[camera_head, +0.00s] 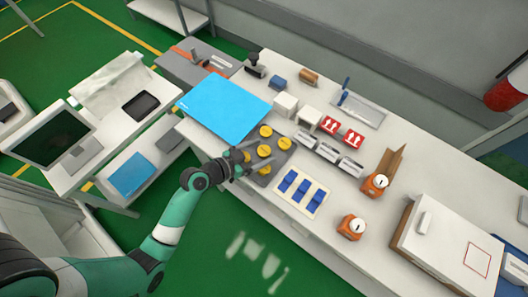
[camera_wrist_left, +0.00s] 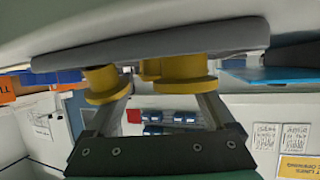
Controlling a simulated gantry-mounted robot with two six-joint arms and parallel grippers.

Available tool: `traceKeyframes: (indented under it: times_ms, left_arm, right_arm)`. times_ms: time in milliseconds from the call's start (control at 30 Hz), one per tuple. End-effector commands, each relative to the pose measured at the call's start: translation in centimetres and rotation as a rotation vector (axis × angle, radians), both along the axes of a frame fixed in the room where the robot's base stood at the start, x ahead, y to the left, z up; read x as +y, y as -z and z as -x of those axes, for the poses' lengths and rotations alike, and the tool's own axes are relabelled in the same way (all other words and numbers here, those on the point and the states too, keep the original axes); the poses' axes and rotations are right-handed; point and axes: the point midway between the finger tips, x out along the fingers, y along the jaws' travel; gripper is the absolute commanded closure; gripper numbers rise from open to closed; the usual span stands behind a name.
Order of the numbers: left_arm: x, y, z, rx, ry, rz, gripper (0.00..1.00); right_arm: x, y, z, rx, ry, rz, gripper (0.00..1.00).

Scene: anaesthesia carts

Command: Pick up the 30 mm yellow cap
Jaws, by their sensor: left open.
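Several yellow caps stand on a dark grey tray (camera_head: 276,160) on the white bench; they look alike, and I cannot tell which is the 30 mm one. In the head view one cap (camera_head: 265,131) is at the back, another (camera_head: 285,143) at the right, one (camera_head: 264,150) in the middle and one (camera_head: 264,170) at the front. My left gripper (camera_head: 247,160) is open at the tray's left edge, close to the nearest caps. The left wrist view is upside down, with caps (camera_wrist_left: 107,86) (camera_wrist_left: 185,84) near the finger ends. Contact is unclear. My right gripper is not in view.
A blue mat (camera_head: 225,104) lies behind the tray. A white holder with blue pieces (camera_head: 285,181) is to the right, beside an orange device (camera_head: 351,226). White boxes (camera_head: 286,104) and red-marked boxes (camera_head: 330,125) stand further back.

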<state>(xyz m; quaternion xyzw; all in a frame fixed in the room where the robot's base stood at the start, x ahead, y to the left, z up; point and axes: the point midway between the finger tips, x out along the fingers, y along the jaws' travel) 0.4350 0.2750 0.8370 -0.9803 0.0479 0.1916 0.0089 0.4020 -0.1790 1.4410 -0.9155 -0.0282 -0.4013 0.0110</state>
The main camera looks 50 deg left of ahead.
Motion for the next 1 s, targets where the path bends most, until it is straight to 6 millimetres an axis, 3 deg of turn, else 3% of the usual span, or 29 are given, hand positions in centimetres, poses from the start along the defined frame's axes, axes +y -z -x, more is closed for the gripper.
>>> traceKeyframes:
  times_ms: [100,333,800,1000]
  left_arm:
    - [-0.22,0.97,-1.23,0.009,0.004,-0.003,0.11]
    - [-0.22,1.03,-1.36,0.012,0.003,-0.003,0.11]
    - [-0.22,1.07,-1.31,0.013,0.003,-0.002,0.96]
    - [-0.22,1.05,-1.31,0.012,0.003,-0.002,0.99]
  right_arm:
    - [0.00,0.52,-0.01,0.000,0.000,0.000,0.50]
    - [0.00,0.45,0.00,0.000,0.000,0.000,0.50]
    - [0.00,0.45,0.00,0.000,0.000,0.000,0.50]
    - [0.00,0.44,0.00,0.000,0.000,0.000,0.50]
